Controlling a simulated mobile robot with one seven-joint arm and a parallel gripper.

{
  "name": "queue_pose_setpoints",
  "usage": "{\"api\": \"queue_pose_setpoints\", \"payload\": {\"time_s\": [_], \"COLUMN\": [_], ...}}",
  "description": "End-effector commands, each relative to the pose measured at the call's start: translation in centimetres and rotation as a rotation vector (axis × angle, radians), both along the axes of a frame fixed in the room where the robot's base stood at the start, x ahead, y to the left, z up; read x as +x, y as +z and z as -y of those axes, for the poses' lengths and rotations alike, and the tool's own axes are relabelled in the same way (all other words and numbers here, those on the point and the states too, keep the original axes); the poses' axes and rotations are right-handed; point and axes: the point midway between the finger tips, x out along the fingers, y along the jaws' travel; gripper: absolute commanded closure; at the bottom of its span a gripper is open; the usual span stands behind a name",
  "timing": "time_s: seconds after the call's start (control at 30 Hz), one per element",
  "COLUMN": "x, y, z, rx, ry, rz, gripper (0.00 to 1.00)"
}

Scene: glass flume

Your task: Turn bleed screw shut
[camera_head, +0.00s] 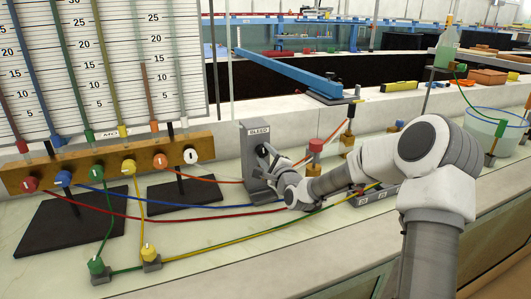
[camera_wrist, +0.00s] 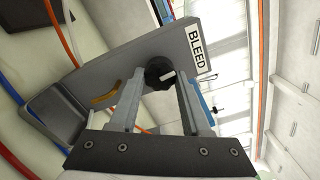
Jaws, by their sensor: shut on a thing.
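The grey bleed block (camera_head: 250,145) stands upright on the bench near the middle of the head view, with a white "BLEED" label (camera_head: 259,132). In the wrist view its grey plate (camera_wrist: 105,72) is tilted, and the label (camera_wrist: 196,46) is at the upper right. The bleed screw (camera_wrist: 158,70) is a black round knob with a white mark on its face. My gripper (camera_wrist: 160,84) is shut on the knob, one finger on each side. An orange arc (camera_wrist: 105,97) marks the plate beside the knob. In the head view my gripper (camera_head: 267,157) largely hides the knob.
A wooden manifold (camera_head: 100,167) with coloured knobs stands on the left. Red, blue, green and yellow tubes (camera_head: 190,252) cross the bench around the block. A red-topped fitting (camera_head: 315,150) stands right of it. A clear bucket (camera_head: 485,130) is at far right.

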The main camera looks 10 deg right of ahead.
Motion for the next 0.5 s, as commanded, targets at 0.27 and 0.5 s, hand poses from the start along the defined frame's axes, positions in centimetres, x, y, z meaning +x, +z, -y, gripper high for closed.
{"api": "queue_pose_setpoints", "payload": {"time_s": [0.27,0.5], "x": [-0.01,-0.01], "y": [0.04,0.03], "z": [-0.03,-0.03], "rx": [0.093,0.114], "ry": [0.001,0.001], "rz": [-0.018,-0.022], "gripper": [1.00,1.00]}}
